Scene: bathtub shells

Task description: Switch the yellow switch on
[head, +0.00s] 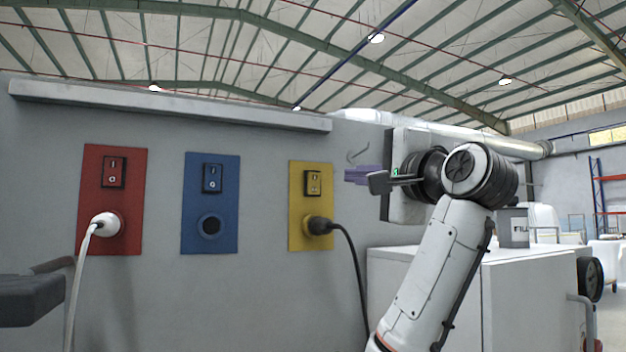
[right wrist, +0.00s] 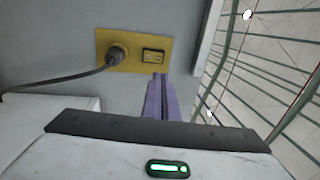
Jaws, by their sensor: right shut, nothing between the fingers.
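The yellow panel (head: 296,235) is on the grey wall, with a black-framed yellow rocker switch (head: 313,182) in its upper part. A black plug (head: 318,226) sits in its socket below. The right wrist view also shows the yellow panel (right wrist: 133,38), the switch (right wrist: 153,56) and the plug (right wrist: 117,55). My right gripper (head: 350,175) has its purple fingers shut and empty, pointing left, just right of the panel at about switch height. In the right wrist view its fingertips (right wrist: 160,78) appear just below the switch, apart from it. My left gripper is not in view.
A red panel (head: 90,225) with a white plug (head: 106,224) and a blue panel (head: 195,235) with an empty socket (head: 210,226) are to the left. The black cable (head: 352,265) hangs below the yellow panel. A white cabinet (head: 530,300) stands at the right.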

